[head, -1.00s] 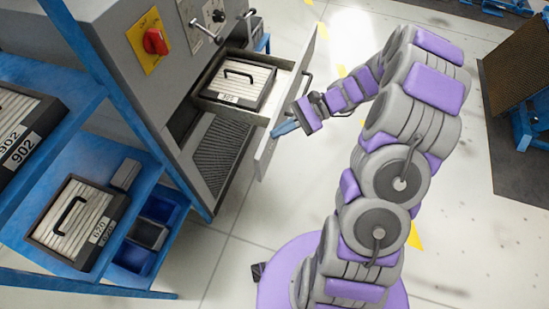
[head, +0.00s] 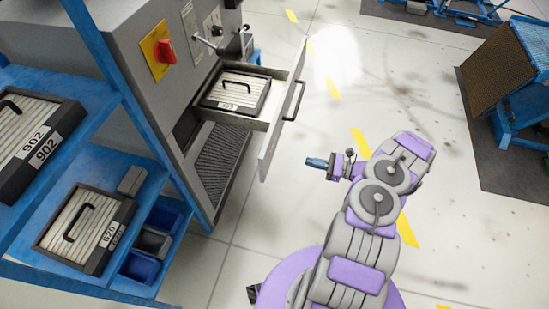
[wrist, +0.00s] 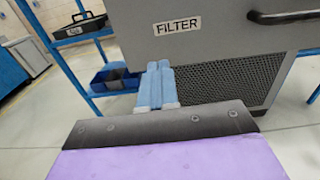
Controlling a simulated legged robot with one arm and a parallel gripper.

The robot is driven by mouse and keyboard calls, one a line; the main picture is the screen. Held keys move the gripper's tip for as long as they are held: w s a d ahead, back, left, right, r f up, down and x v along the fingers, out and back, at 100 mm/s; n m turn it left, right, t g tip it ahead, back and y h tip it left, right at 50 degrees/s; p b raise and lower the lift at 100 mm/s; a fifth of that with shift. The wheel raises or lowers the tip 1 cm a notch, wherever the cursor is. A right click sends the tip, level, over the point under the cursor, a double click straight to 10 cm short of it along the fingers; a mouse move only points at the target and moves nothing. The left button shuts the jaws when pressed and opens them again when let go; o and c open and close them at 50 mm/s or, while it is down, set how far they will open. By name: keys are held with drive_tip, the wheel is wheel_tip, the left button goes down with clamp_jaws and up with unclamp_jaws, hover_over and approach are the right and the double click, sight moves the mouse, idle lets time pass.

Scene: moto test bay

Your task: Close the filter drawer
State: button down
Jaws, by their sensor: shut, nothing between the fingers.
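The filter drawer (head: 283,118) stands pulled out of the grey cabinet in the head view. A pleated filter with a black handle (head: 236,93) lies inside it. Its front carries a dark bar handle (head: 294,101). In the wrist view the drawer front (wrist: 217,35), labelled FILTER, fills the upper middle, with the handle (wrist: 285,16) at the upper right. My gripper (head: 308,161) is shut and empty, in front of the drawer and to its right, apart from it in the head view. Its blue fingers (wrist: 157,88) point toward the drawer front's lower left in the wrist view; the exact gap is unclear.
A blue shelf (head: 96,122) at the left holds filters marked 902 (head: 30,135) and 620 (head: 85,228), with blue bins (head: 140,266) beside. The cabinet (head: 125,40) has a red switch (head: 163,50). The floor right of the drawer is clear; a dark slanted panel (head: 500,70) stands far right.

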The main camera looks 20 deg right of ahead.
sight(271, 152)
drive_tip(key=x, duration=0.4)
drive_tip(key=b+x, duration=0.1)
drive_tip(key=x, duration=0.3)
drive_tip(key=b+x, duration=0.1)
drive_tip(key=x, duration=0.2)
drive_tip(key=shift+w+a+f, duration=0.25)
drive_tip(key=shift+w+f, duration=0.05)
drive_tip(key=shift+w, duration=0.05)
drive_tip(key=shift+w+a, duration=0.2)
drive_tip(key=shift+w, duration=0.05)
drive_tip(key=shift+w+d, duration=0.15)
drive_tip(key=shift+w, duration=0.1)
